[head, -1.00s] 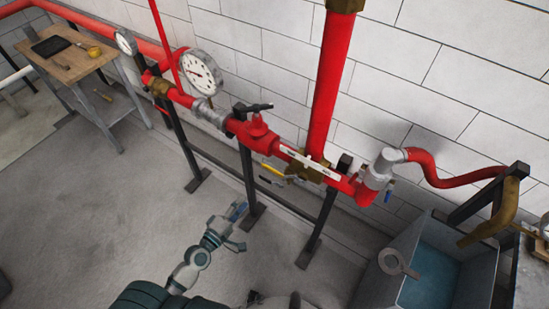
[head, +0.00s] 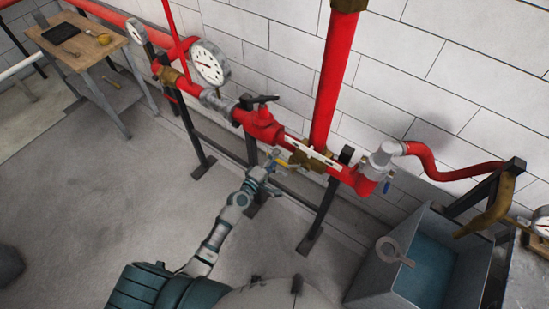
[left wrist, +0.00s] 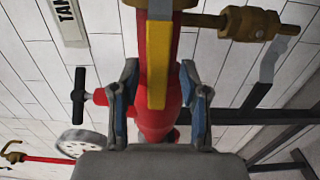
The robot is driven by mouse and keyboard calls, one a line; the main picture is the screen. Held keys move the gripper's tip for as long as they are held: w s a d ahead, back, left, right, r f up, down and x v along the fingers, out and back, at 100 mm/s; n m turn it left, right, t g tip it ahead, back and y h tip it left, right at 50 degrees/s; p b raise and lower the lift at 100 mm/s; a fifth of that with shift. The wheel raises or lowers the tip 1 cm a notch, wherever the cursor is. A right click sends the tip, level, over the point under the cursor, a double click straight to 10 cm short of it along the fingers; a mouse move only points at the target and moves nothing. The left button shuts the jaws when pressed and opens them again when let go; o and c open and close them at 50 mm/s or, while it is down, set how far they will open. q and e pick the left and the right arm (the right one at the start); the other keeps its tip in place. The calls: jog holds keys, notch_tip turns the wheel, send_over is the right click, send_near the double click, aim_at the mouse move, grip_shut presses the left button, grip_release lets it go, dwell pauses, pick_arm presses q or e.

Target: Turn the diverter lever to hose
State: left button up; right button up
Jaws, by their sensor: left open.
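The yellow diverter lever (head: 282,163) hangs at the brass valve (head: 318,160) below the red pipe in the head view. In the left wrist view the yellow lever (left wrist: 158,62) lies between the two fingers, with a visible gap on each side. My left gripper (head: 270,166) is open around the lever's end; it also shows in the left wrist view (left wrist: 160,105). I cannot tell whether a finger touches the lever. A white label plate (left wrist: 68,20) reading "TAN", cut off, is at upper left there. My right gripper is not in view.
A black handle (head: 262,99) tops the red valve on the left. Black pipe stands (head: 323,215) reach the floor. An open tank (head: 350,290) stands at lower right and a wooden table (head: 75,52) at upper left.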

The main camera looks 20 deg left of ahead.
pick_arm(q)
jog(key=shift+d, duration=0.25)
jog(key=shift+r, duration=0.1)
jog(key=shift+c, duration=0.7)
jog(key=shift+d, duration=0.1)
grip_shut()
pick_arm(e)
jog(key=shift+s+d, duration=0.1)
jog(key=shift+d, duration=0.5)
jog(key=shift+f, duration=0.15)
